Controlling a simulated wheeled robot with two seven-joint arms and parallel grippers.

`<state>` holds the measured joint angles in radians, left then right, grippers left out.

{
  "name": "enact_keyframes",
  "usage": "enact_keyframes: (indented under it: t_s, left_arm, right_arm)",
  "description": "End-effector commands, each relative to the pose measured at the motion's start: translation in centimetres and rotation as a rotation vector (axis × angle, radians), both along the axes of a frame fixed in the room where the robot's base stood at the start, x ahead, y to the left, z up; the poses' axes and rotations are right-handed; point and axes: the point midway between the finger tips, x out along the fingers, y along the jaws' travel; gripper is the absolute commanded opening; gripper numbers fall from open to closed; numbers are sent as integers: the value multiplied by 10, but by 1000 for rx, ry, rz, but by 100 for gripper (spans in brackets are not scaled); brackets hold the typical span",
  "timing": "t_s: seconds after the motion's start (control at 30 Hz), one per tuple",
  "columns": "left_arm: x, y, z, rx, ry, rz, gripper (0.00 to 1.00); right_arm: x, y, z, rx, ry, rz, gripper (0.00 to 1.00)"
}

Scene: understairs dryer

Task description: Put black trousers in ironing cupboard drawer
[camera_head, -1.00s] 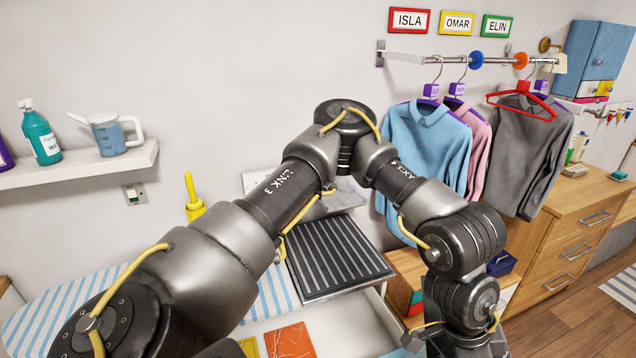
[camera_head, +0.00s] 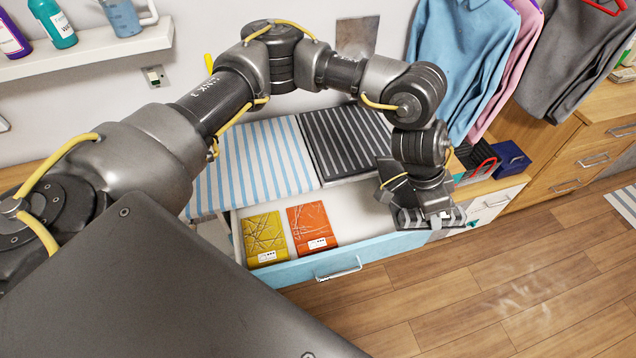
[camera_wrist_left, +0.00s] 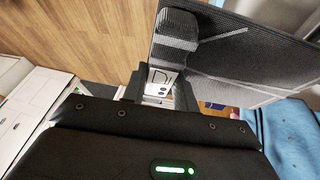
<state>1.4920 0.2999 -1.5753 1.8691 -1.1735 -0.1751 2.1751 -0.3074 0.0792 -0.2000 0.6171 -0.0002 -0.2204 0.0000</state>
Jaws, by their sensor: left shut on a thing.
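My left gripper (camera_head: 432,212) is shut on a dark, lightly striped folded cloth (camera_head: 405,217), which I take to be the black trousers. In the head view the cloth overlaps the right end of the open drawer (camera_head: 310,267); its height above it is hard to tell. In the left wrist view the dark cloth (camera_wrist_left: 235,55) spreads to the right of the gripper (camera_wrist_left: 160,88). The drawer has a light blue front and holds a yellow packet (camera_head: 264,237) and an orange packet (camera_head: 312,226) at its left. Its right part looks bare. My right gripper is out of view.
A blue-white striped cover (camera_head: 250,160) and a black striped mat (camera_head: 345,138) lie on top behind the drawer. A dark blue box (camera_head: 512,157) stands on the right. Shirts (camera_head: 465,60) hang behind. The wooden floor (camera_head: 480,290) in front is clear.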

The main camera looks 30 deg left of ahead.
Motion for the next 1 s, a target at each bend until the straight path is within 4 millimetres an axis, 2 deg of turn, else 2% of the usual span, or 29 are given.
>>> enact_keyframes:
  t_s: [0.03, 0.1, 0.23, 0.4, 0.63, 1.0]
  left_arm:
    - [6, -8, 8, -22, 49, 32, 0]
    - [13, -12, -1, -47, 94, 67, 0]
    - [18, -5, -28, -90, 161, 138, 0]
    - [9, 11, -66, -137, 216, 201, 0]
    - [-5, 24, -94, -167, 241, 230, 0]
    - [-5, 29, -99, -171, 242, 234, 0]
  right_arm:
    - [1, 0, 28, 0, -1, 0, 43]
    - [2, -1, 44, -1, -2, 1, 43]
    - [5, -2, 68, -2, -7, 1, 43]
    - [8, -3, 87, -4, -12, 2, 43]
    - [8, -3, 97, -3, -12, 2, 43]
    - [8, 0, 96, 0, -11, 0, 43]
